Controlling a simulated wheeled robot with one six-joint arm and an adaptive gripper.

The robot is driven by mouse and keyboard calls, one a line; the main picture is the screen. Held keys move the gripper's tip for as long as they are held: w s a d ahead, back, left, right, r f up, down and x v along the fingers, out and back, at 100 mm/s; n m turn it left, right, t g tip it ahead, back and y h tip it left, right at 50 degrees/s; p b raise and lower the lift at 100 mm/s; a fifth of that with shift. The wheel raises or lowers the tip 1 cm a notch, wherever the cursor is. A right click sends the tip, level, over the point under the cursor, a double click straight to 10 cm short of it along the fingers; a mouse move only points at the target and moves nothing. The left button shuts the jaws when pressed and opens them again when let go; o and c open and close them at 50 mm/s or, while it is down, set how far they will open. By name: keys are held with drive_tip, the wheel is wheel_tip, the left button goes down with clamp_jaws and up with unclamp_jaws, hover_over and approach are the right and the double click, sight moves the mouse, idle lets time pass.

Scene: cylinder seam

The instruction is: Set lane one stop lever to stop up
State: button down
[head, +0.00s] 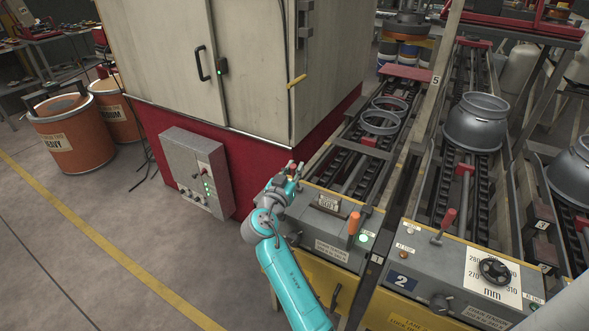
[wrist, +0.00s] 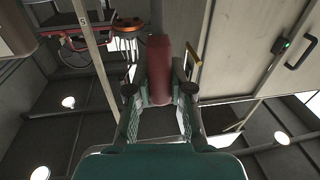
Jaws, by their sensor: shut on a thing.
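The lane one stop lever shows in the wrist view as a dark red grip (wrist: 158,66) standing between my two fingers. My gripper (wrist: 159,92) is shut on it, with one finger pad on each side. In the head view my gripper (head: 287,178) is at the far left end of the lane one control panel (head: 299,216). There the lever is mostly hidden by my fingers, so its exact angle and any stop labels beside it cannot be read.
A tall cabinet (head: 165,57) and a grey switch box (head: 194,172) stand left of my gripper.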

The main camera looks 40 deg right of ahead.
drive_tip(key=shift+s+a+f+n+t+h, duration=0.15)
drive_tip(key=shift+s+a+f+t+h, duration=0.1)
drive_tip(key=shift+a+h, duration=0.3)
drive_tip(key=shift+s+a+f+n+t+h, duration=0.15)
drive_tip(key=shift+a+f+t+h, duration=0.1)
drive_tip(key=shift+a+h, duration=0.25)
drive_tip(key=shift+d, duration=0.1)
drive_tip(key=c, duration=1)
unclamp_jaws()
drive_tip(key=v, duration=1.2)
